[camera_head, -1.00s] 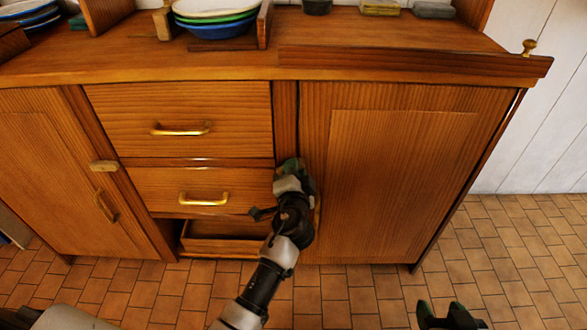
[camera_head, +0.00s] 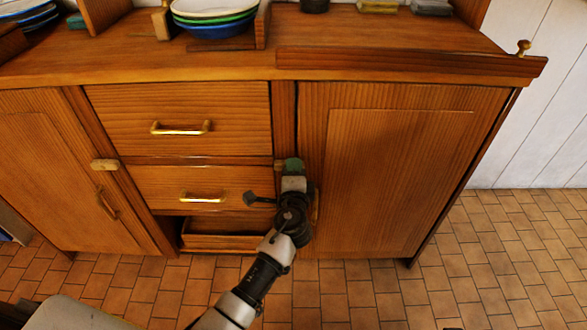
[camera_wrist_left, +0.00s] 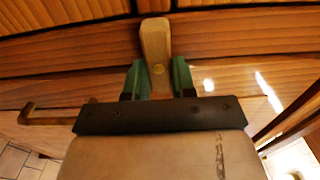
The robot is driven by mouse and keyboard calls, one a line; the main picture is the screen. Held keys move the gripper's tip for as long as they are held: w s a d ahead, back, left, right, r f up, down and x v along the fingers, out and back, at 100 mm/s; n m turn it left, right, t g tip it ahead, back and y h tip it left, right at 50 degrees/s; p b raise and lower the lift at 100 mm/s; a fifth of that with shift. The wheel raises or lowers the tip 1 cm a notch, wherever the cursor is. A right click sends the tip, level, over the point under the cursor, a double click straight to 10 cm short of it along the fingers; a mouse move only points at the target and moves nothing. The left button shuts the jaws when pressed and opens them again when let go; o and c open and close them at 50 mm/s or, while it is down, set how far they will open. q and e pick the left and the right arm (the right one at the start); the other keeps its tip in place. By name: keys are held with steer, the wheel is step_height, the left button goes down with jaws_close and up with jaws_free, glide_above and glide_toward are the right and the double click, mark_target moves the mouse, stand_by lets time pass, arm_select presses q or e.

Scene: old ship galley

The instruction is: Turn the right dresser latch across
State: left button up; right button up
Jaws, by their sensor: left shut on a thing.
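The right dresser latch (camera_head: 280,165) is a small wooden bar on the post between the drawers and the right door (camera_head: 400,170). In the head view only its left end shows beside my left gripper (camera_head: 293,166). In the left wrist view the latch (camera_wrist_left: 155,45) sits between the green fingers of my left gripper (camera_wrist_left: 158,80), which is shut on it. The bar lies crosswise to the post's grain, about level. Its lower part is hidden between the fingers. My right gripper is not clearly in view.
The left latch (camera_head: 105,165) lies level beside the left door (camera_head: 50,150). Two drawers with brass handles (camera_head: 181,129) stand left of my arm, above an open low compartment (camera_head: 215,243). Bowls (camera_head: 215,20) stand on the top. The tiled floor (camera_head: 500,270) at right is clear.

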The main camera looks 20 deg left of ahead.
stand_by(0.3)
arm_select(q)
steer(key=o, duration=0.9)
steer(key=shift+d, duration=0.1)
steer(key=v, duration=1)
steer(key=shift+s+p, duration=0.35)
steer(key=shift+s, duration=0.05)
arm_select(e)
steer(key=shift+s+d+f+g, duration=0.2)
steer(key=shift+s+g, duration=0.25)
steer(key=shift+s, duration=0.15)
steer(key=shift+s+d+f+g, duration=0.2)
steer(key=shift+s+g, duration=0.25)
steer(key=shift+s, duration=0.15)
